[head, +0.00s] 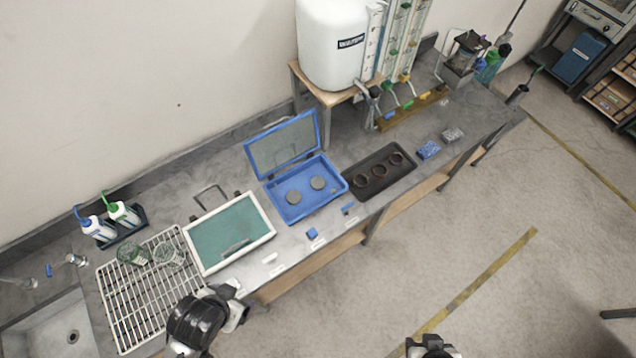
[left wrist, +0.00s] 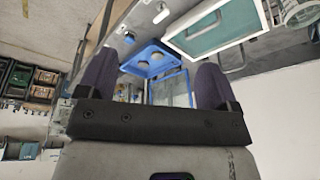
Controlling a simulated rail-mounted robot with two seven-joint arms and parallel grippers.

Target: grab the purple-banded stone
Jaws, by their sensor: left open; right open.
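I cannot make out a purple band on any stone in these frames. Two round grey pieces (head: 293,198) lie in the open blue case (head: 283,213) on the bench in the head view, and their markings are too small to tell. The case also shows between my left fingers in the left wrist view (left wrist: 135,70). My left gripper (left wrist: 152,82) is open, with nothing between its fingertips. In the head view my left arm is over the bench's near edge, beside the white rack. My right gripper (head: 432,347) is open at the bottom edge, over the floor, away from the bench.
A green-topped white tray (head: 268,234) and a white wire rack (head: 112,312) are left of the case. A black tray with round holders (head: 357,193) is right of it. A blue block (head: 428,149) and grey block (head: 452,135) lie farther right.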

